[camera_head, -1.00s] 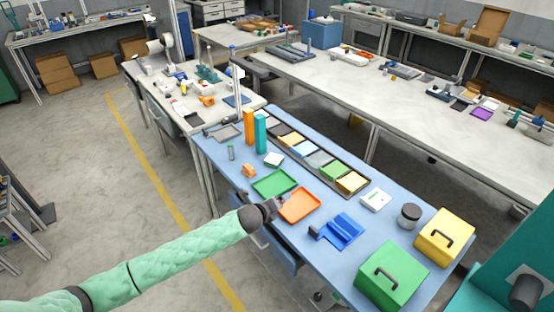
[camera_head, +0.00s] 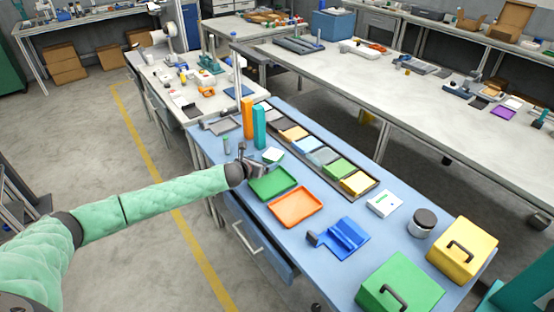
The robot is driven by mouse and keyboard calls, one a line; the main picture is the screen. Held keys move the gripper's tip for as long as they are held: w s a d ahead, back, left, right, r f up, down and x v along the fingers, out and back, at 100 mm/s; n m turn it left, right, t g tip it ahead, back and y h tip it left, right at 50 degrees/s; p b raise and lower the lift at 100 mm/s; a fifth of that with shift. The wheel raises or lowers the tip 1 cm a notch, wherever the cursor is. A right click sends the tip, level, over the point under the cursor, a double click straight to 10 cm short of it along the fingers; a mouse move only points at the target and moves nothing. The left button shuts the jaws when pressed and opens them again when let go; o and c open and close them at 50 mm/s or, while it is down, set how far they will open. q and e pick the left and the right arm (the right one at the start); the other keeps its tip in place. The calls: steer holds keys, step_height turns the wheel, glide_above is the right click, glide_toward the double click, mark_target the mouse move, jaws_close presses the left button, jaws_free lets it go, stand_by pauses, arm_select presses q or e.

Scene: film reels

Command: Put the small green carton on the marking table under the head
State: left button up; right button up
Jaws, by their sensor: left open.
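My left gripper (camera_head: 255,165) is open at the far-left edge of the green tray (camera_head: 272,184), over the blue table (camera_head: 385,243). A small pale block with a green edge (camera_head: 273,155) lies just beyond its fingers, apart from them as far as I can tell. I cannot tell whether this is the small green carton. A green tile (camera_head: 340,169) lies in the long dark tray. The marking table and its head cannot be clearly made out. A piece of teal structure (camera_head: 525,295) shows at the lower right. My right gripper is not in view.
An orange tray (camera_head: 297,208), a blue fixture (camera_head: 345,237), a white box (camera_head: 383,203) and a dark-lidded jar (camera_head: 422,223) stand on the table. Green (camera_head: 400,285) and yellow (camera_head: 463,250) handled boxes stand at the near end. Orange (camera_head: 248,118) and teal (camera_head: 260,127) posts rise beyond my gripper.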

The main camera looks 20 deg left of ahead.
mark_target(273, 153)
arm_select(q)
steer(key=shift+w+a+f, duration=0.2)
steer(key=shift+w+a, duration=0.05)
steer(key=shift+w, duration=0.2)
steer(key=shift+w+d, duration=0.15)
steer(key=shift+w, duration=0.3)
steer(key=shift+p+x, duration=0.4)
steer(key=shift+x, duration=0.35)
steer(key=x, duration=0.1)
steer(key=p+x, duration=0.2)
steer(key=x, duration=0.1)
steer(key=shift+w+d+r, duration=0.15)
steer(key=shift+d+r, duration=0.15)
steer(key=shift+w+f+p, duration=0.25)
steer(key=shift+w+p, duration=0.05)
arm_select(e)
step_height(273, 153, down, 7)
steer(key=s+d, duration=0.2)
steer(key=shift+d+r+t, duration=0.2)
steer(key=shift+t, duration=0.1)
arm_select(q)
steer(key=c, duration=1.1)
steer(key=shift+c, duration=0.3)
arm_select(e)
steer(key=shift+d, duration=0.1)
arm_select(q)
steer(key=shift+r, duration=0.1)
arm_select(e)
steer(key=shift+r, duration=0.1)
